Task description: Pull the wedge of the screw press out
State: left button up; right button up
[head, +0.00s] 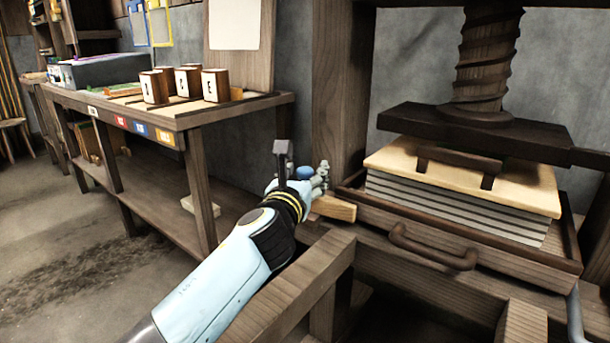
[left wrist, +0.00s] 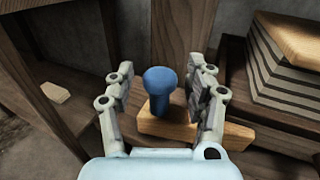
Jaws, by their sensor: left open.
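The wedge (head: 335,208) is a light wooden block at the left side of the screw press (head: 488,60). It carries an upright blue knob (head: 304,173). In the left wrist view the wedge (left wrist: 230,135) lies across below the fingers, and its knob (left wrist: 160,88) stands between them. My left gripper (head: 312,182) is open around the knob, with visible gaps on both sides in the left wrist view (left wrist: 163,90). In the head view the gripper hides part of the wedge. My right gripper is not in view.
The press tray (head: 432,247) has a brown front handle (head: 430,250) and bears a layered stack (head: 455,205) under the dark platen (head: 480,135). A wooden beam (head: 300,280) runs in front. A workbench (head: 190,115) with several small boxes stands at left.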

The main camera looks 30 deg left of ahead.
pick_arm(q)
jog(key=shift+w, duration=0.15)
jog(key=shift+c, duration=0.4)
grip_shut()
